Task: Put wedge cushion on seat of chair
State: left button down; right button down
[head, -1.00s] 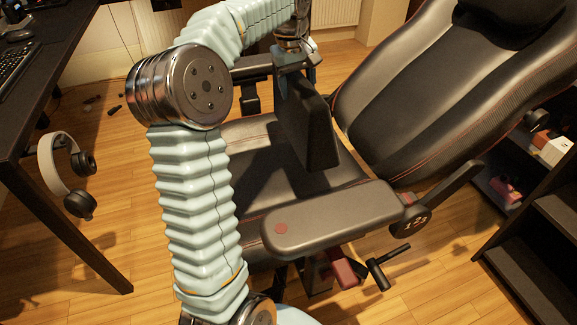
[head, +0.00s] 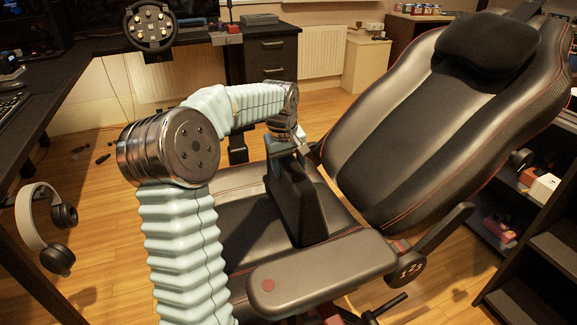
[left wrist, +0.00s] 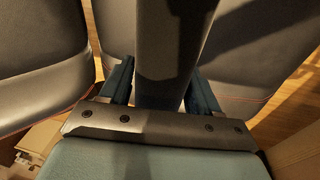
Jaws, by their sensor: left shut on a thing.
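The black wedge cushion (head: 298,205) is held upright on its edge over the seat of the chair. My left gripper (head: 284,150) is shut on its upper edge. In the left wrist view the cushion (left wrist: 168,45) stands between the two fingers of my left gripper (left wrist: 155,92). The chair seat (head: 235,215) is black and lies below and around the cushion; I cannot tell whether the cushion's lower edge touches it. The reclined chair back (head: 420,125) is to the right, with a head pillow (head: 487,42). My right gripper is not in view.
The near armrest (head: 320,272) stands in front of the cushion. A desk (head: 35,120) with headphones (head: 45,225) on its side is at left. A dark shelf (head: 535,265) is at right. Wooden floor (head: 100,250) is open between desk and chair.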

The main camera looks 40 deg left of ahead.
pick_arm(q)
jog(key=shift+f, duration=0.1)
jog(key=shift+c, duration=1.1)
grip_release()
jog(key=r, duration=0.4)
jog(key=s+r+p, duration=0.1)
jog(key=r, duration=0.3)
jog(key=s+r, duration=0.1)
jog(key=r, duration=0.3)
